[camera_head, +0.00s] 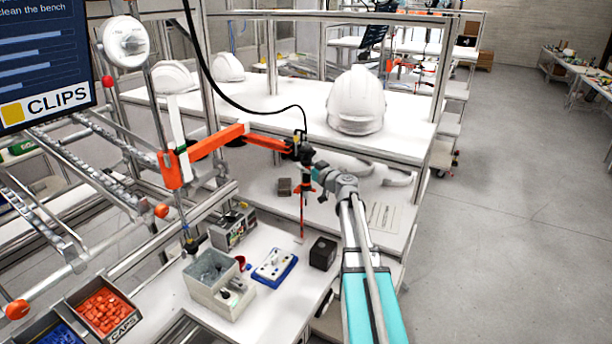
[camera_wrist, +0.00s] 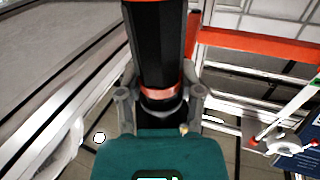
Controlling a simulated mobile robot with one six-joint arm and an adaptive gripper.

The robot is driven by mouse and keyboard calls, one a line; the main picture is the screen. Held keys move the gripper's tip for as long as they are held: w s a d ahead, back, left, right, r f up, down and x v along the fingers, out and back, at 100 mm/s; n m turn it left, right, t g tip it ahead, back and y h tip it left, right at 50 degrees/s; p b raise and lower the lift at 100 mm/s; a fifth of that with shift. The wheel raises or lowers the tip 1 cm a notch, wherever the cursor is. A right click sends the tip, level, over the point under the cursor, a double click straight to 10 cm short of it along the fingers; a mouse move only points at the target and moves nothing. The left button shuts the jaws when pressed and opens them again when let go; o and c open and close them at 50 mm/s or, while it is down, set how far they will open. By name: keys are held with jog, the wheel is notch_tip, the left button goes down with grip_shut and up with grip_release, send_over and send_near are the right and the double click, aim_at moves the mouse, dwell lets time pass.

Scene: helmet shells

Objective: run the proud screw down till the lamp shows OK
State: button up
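A black and orange screwdriver tool (camera_head: 303,200) hangs upright from a jointed orange arm (camera_head: 215,143), its thin bit pointing down over the bench. My gripper (camera_head: 308,172) is at the tool's upper part. In the wrist view, my gripper (camera_wrist: 160,88) has its fingers on both sides of the tool's black body (camera_wrist: 158,45), close against it near an orange ring. A blue fixture (camera_head: 274,268) with a white plate and small dark parts lies on the bench, left of and below the bit. The proud screw is too small to tell. A control box (camera_head: 233,228) stands behind; its lamp state is not readable.
A grey bin (camera_head: 205,292) stands left of the fixture and a dark box (camera_head: 322,253) right of it. A red cup (camera_head: 241,262) is between bin and fixture. A white helmet shell (camera_head: 357,100) sits on the upper shelf. A black cable (camera_head: 230,98) loops above the tool.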

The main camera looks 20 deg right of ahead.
grip_shut()
jog(key=s+a, duration=0.1)
jog(key=a, duration=0.5)
jog(key=shift+a, duration=0.35)
jog(key=s+a, duration=0.1)
jog(key=a, duration=0.5)
jog(key=shift+a, duration=0.3)
dwell(0.4)
